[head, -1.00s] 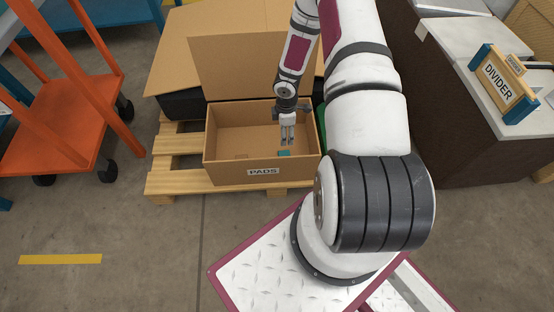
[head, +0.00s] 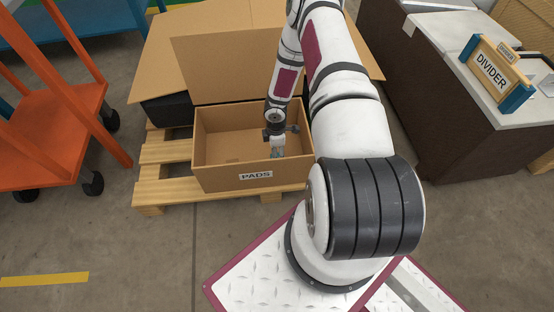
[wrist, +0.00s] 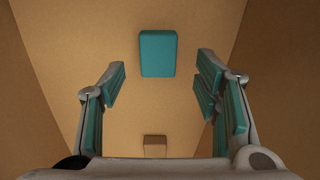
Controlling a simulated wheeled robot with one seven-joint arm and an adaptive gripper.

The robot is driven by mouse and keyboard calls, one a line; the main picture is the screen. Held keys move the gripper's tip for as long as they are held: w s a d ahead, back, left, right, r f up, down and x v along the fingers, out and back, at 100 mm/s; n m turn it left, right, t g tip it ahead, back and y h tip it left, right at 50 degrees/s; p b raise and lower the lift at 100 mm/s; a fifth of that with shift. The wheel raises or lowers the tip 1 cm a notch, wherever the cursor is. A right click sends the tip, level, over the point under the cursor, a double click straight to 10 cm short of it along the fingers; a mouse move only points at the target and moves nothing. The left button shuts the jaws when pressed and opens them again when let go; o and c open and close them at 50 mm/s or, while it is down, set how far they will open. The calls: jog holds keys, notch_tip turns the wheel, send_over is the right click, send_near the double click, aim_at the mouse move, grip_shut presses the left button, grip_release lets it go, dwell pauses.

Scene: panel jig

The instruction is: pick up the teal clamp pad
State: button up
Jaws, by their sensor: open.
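The teal clamp pad (wrist: 158,53) is a small rounded block lying on the floor of the cardboard box labelled PADS (head: 215,178). In the wrist view it sits at the top centre, beyond the fingertips and roughly midway between them sideways. My gripper (wrist: 160,78) is open and empty, with teal-lined fingers apart on both sides. In the head view my gripper (head: 277,153) is down inside the box, near its right part. There the pad is largely hidden by the fingers and cannot be told apart from them.
A small tan block (wrist: 155,146) also lies on the box floor, nearer the palm in the wrist view. The box walls stand close around my gripper. The box rests on a wooden pallet (head: 150,185). An orange cart (head: 50,140) is at left, and a counter with a DIVIDER sign (head: 492,72) is at right.

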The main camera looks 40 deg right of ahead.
notch_tip(320, 180, down, 4)
jog(key=shift+w+r+b, duration=0.15)
jog(key=shift+r+b, duration=0.1)
jog(key=shift+b, duration=0.45)
jog(key=c, duration=1.2)
jog(key=shift+r, duration=0.15)
jog(key=shift+c, duration=0.2)
